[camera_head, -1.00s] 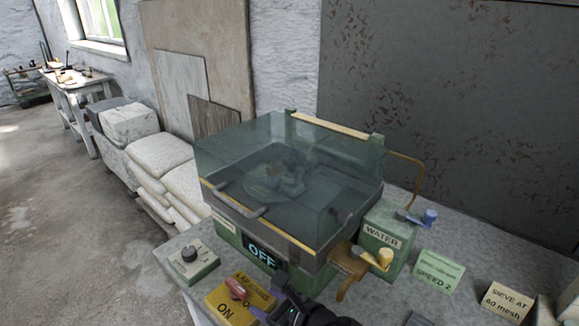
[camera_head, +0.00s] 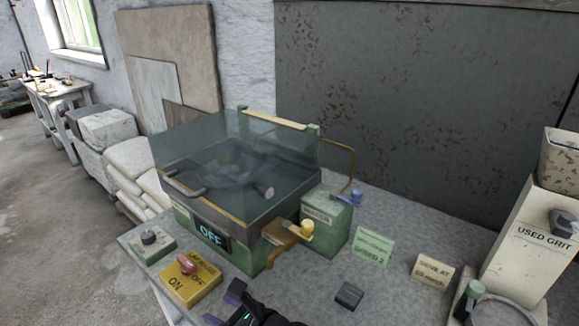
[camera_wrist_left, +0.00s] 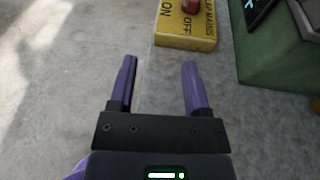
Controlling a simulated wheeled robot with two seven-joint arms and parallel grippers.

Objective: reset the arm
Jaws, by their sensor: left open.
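My left gripper (camera_head: 223,304) is at the bottom of the head view, open and empty, in front of the table machine and right of the yellow switch box. In the left wrist view its two purple fingers (camera_wrist_left: 160,65) stand apart with nothing between them. The yellow switch box (camera_head: 192,285), with a red knob and ON and OFF marks, lies ahead of the fingers in the wrist view (camera_wrist_left: 186,27), apart from them. My right gripper is in neither view.
A green machine with a clear hood (camera_head: 235,150) and a display reading OFF (camera_head: 211,236) stands on the grey table. Close by are a dial box (camera_head: 152,243), a green water box (camera_head: 326,225), cards, a small dark block (camera_head: 349,295) and a used grit bin (camera_head: 525,245).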

